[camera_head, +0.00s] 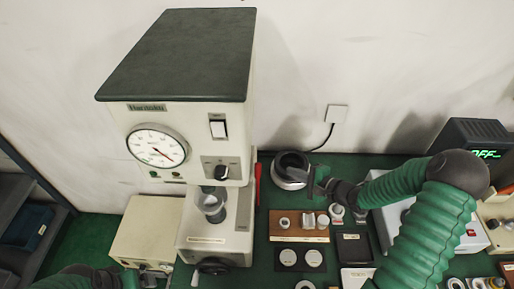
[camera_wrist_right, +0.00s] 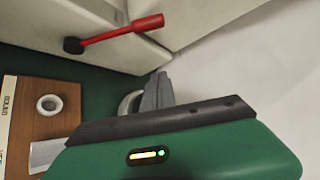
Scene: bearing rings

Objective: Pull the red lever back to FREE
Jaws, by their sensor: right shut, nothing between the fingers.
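The red lever (camera_head: 258,183) is on the right side of the cream press (camera_head: 240,205), seen nearly edge-on in the head view. In the right wrist view the red lever (camera_wrist_right: 125,30) runs from a black hub up and right to a thicker red grip, along the press's side. No FREE marking is readable. My right gripper (camera_head: 315,185) is shut and empty, to the right of the lever and apart from it. In the wrist view its grey fingers (camera_wrist_right: 155,92) are below the lever grip. My left gripper (camera_head: 145,279) is partly seen at the bottom left; its fingers are unclear.
A dark-rimmed round bowl (camera_head: 289,170) stands just behind my right gripper. A brown wooden board (camera_head: 290,235) with rings lies in front of it. A box with a green display (camera_head: 470,140) is at the right. Green bench shows between press and board.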

